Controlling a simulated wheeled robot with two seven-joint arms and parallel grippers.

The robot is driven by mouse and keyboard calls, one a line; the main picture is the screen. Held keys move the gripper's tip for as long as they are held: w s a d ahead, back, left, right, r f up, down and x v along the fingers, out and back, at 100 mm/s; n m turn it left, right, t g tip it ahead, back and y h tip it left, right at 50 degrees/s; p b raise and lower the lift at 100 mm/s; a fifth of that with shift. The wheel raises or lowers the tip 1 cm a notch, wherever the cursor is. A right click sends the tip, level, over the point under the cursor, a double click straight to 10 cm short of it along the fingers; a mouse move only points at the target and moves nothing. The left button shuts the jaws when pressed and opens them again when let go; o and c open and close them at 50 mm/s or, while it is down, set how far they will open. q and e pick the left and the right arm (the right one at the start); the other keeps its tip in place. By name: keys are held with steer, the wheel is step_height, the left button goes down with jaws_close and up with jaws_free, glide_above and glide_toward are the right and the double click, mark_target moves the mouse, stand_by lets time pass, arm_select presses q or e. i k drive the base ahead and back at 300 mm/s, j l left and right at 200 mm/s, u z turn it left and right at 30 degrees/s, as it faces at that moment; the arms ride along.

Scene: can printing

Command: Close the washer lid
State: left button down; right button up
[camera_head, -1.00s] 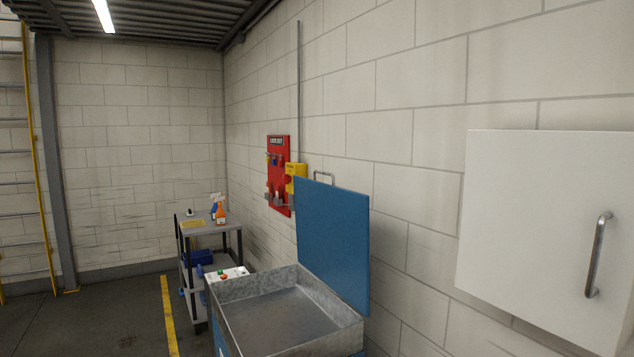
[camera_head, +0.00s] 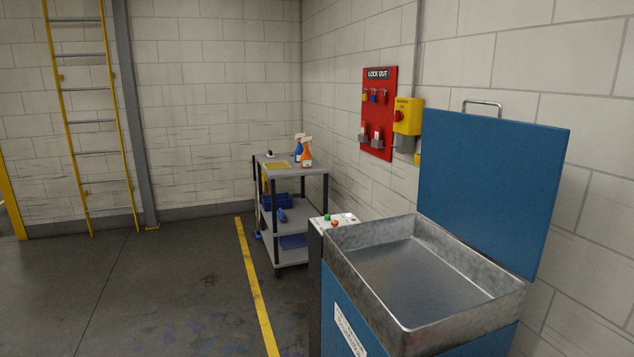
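The washer (camera_head: 338,291) stands at the lower right, a blue cabinet with a grey metal basin (camera_head: 424,320) on top. The basin is open and looks empty. Its blue lid (camera_head: 490,185) stands raised and nearly upright along the basin's wall side. A metal bar handle (camera_head: 482,104) sits on the lid's top edge. Neither of my grippers is in view.
A control box (camera_head: 335,221) with buttons adjoins the washer's far end. A grey cart (camera_head: 310,172) with spray bottles stands beyond it. A red lockout board (camera_head: 378,114) and a yellow box (camera_head: 408,115) hang on the wall. Floor (camera_head: 180,290) left of the washer is clear.

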mark_target(473, 175)
steer(key=i+j+u, duration=0.2)
steer(key=i, duration=0.4)
steer(key=i+j+u, duration=0.2)
steer(key=i, duration=0.4)
steer(key=i+j+u, duration=0.15)
steer(key=i, duration=0.5)
steer(key=i+z, duration=0.1)
steer(key=i, duration=0.45)
steer(key=i+j+z, duration=0.15)
steer(key=i, duration=0.45)
steer(key=i+j+z, duration=0.1)
steer(key=i, duration=0.45)
steer(key=i+z, duration=0.2)
steer(key=z, duration=0.2)
steer(key=i+z, duration=0.25)
steer(key=z, duration=0.15)
steer(key=i+j+z, duration=0.1)
steer(key=z, duration=0.25)
steer(key=i+j+z, duration=0.2)
steer(key=z, duration=0.2)
steer(key=i, duration=0.1)
